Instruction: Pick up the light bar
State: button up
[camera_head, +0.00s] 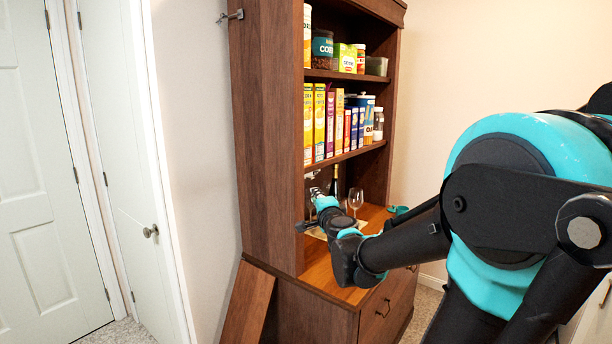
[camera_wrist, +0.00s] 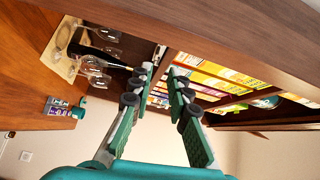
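A small pale piece (camera_wrist: 159,53) shows beyond my fingertips in the wrist view, by the edge of the cereal shelf. It may be the light bar, but it is too small to be sure. My gripper (camera_wrist: 162,72) has its two fingers apart with nothing between them, and it points into the hutch. In the head view my gripper (camera_head: 318,193) is in the open bay below the lower shelf, partly hidden by my arm and the hutch's side panel. I cannot make out the light bar clearly in the head view.
Cereal boxes (camera_head: 319,122) stand on the lower shelf (camera_head: 345,156) above my gripper. A wine glass (camera_head: 355,197) and a dark bottle (camera_head: 335,180) stand on the wooden counter (camera_head: 352,294). The hutch side panel (camera_head: 266,130) bounds the left.

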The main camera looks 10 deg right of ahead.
jog(key=w+d+m+h, duration=0.1)
jog(key=d+m+h, duration=0.1)
send_near(313, 178)
jog(key=w, duration=0.9)
jog(key=shift+w+d+f, duration=0.15)
jog(key=shift+w, duration=0.05)
grip_shut()
